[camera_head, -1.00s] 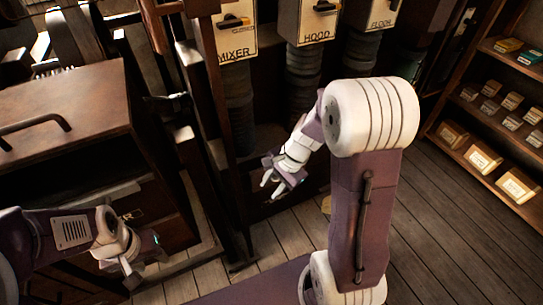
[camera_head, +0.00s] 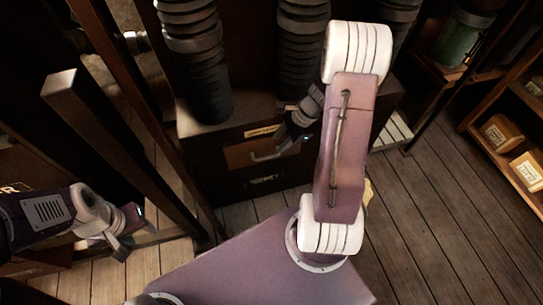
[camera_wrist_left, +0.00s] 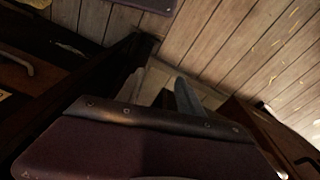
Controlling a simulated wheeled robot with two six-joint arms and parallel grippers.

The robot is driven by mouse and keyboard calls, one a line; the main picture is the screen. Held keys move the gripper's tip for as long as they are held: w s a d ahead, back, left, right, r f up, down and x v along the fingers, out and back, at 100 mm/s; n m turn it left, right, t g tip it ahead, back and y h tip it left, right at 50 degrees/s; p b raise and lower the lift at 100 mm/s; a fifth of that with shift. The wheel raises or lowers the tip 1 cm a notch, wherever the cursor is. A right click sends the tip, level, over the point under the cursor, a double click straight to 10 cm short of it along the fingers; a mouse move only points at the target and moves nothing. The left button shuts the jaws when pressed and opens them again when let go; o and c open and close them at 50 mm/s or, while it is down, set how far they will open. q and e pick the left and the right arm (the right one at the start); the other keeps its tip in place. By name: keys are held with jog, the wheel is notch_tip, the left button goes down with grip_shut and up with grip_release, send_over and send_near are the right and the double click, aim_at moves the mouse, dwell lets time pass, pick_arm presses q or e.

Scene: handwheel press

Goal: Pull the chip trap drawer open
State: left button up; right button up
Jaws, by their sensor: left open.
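A dark cabinet under the hoses has a brown drawer front (camera_head: 240,155) with a pale bar handle (camera_head: 268,156). A small label sits above it. The drawer looks shut. My right gripper (camera_head: 291,141) is at the right end of this handle, partly shadowed; I cannot tell whether its fingers touch the handle or are open or shut. My left gripper (camera_head: 130,243) is open and empty at the lower left, well away from the drawer. In the left wrist view, a grey finger (camera_wrist_left: 187,98) points toward the plank floor.
Black ribbed hoses (camera_head: 195,60) hang down over the cabinet top. A dark upright post (camera_head: 115,140) stands between my left gripper and the cabinet. Shelves with boxes (camera_head: 501,132) stand at the right. The plank floor (camera_head: 435,220) at the right is clear.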

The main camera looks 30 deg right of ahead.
aim_at(272, 157)
jog(key=b+x, duration=0.1)
jog(key=x, duration=0.2)
jog(key=b+x, duration=0.2)
jog(key=x, duration=0.1)
jog(key=b+x, duration=0.2)
jog(key=shift+s+d+f, duration=0.1)
jog(key=shift+d+f, duration=0.15)
jog(key=shift+f, duration=0.3)
jog(key=shift+a+f, duration=0.15)
jog(key=shift+f, duration=0.1)
pick_arm(q)
notch_tip(272, 157, down, 6)
jog(key=shift+d, duration=0.1)
pick_arm(e)
grip_shut()
